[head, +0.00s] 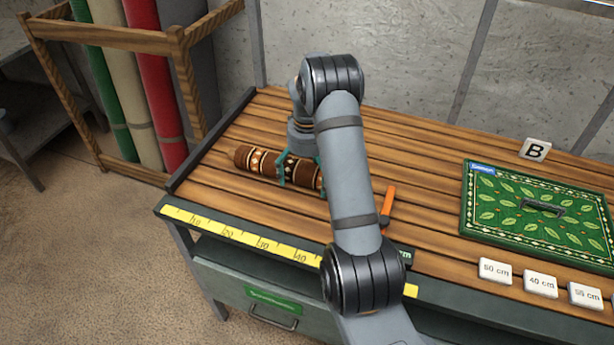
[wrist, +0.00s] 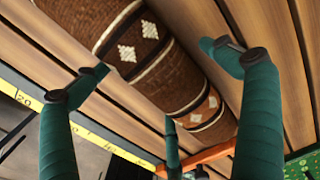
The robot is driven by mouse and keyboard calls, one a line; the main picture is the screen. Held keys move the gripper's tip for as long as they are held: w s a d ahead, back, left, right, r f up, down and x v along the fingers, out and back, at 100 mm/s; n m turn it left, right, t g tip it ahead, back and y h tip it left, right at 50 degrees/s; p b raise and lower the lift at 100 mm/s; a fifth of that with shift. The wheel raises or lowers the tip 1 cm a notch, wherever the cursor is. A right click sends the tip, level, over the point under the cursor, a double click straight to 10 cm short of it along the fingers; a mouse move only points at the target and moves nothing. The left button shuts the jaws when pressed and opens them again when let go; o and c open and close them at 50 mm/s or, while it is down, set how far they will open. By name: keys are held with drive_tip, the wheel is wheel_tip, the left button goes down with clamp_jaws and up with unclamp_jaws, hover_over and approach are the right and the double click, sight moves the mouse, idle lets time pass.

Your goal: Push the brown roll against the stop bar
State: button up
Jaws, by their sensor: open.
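The brown roll (head: 256,161), patterned with cream diamonds and bands, lies on the slatted table left of centre. In the wrist view the roll (wrist: 185,70) runs diagonally between my fingers. A dark raised bar along the table's left edge, which looks like the stop bar (head: 213,137), stands apart from the roll's left end, with a gap of bare slats between. My gripper (head: 301,178) has teal fingers and is over the right part of the roll. Its fingers are spread to both sides of it, open. I cannot tell whether they touch it. My arm hides the roll's right end.
A yellow ruler (head: 230,233) runs along the front edge. An orange tool (head: 387,208) lies right of my gripper. A green patterned mat (head: 540,215), a B sign (head: 535,150) and white length cards (head: 496,271) are at right. A rack (head: 185,80) holds upright rolls behind left.

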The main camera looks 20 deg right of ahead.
drive_tip(key=shift+c, duration=1.3)
drive_tip(key=c, duration=1.5)
drive_tip(key=shift+c, duration=0.7)
